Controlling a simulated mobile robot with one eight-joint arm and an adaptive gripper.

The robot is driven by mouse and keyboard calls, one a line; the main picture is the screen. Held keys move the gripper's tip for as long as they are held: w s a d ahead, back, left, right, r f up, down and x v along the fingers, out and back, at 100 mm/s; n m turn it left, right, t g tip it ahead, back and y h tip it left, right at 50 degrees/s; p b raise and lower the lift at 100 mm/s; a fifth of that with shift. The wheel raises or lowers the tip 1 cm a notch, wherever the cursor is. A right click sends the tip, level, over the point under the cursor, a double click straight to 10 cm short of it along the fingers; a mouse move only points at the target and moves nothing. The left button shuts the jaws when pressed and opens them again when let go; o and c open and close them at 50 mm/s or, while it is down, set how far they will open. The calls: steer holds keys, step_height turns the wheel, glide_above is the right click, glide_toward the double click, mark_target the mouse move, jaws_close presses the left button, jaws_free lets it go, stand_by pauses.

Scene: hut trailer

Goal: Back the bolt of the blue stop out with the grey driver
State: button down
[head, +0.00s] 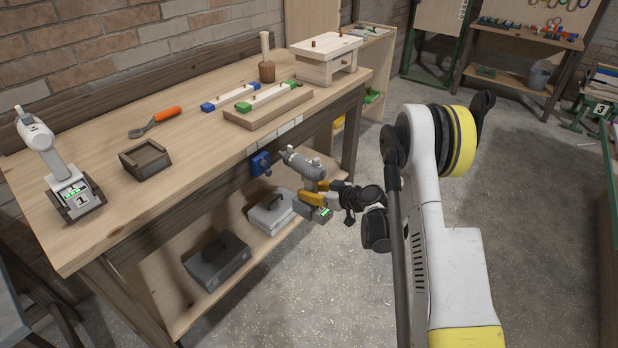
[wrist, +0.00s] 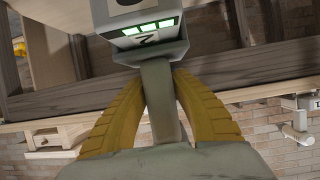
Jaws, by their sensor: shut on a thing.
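The grey driver (head: 303,163) is held beside the workbench's front edge, its nose pointing left towards the blue stop (head: 260,163). The blue stop is fixed to the bench's front side. I cannot tell whether the driver's bit touches its bolt; the bolt is not clear at this size. My gripper (head: 318,197) has its yellow fingers shut around the driver's handle. In the wrist view, the grey handle (wrist: 158,95) stands between both fingers, with the battery block (wrist: 150,42) and its green lights beyond.
The workbench (head: 190,150) carries a white driver (head: 40,135) in a dock, a wooden box (head: 145,158), an orange-handled wrench (head: 155,122), a mallet (head: 266,60) and clamped boards. Grey cases (head: 218,260) stand on the lower shelf.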

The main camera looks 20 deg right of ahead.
steer(key=shift+n+y, duration=0.3)
steer(key=shift+y, duration=0.1)
steer(key=f, duration=0.4)
steer(key=f+b, duration=0.1)
steer(key=f, duration=0.3)
steer(key=shift+w+d, duration=0.1)
steer(key=shift+w, duration=0.1)
steer(key=shift+r, duration=0.1)
steer(key=shift+w+a, duration=0.85)
steer(key=shift+w, duration=0.3)
steer(key=shift+w+a, duration=0.8)
steer(key=shift+w, duration=0.35)
steer(key=shift+w, duration=0.1)
steer(key=shift+w+a, duration=0.35)
steer(key=shift+w, duration=0.1)
steer(key=shift+s+d, duration=0.3)
steer(key=shift+s, duration=0.2)
stand_by(1.0)
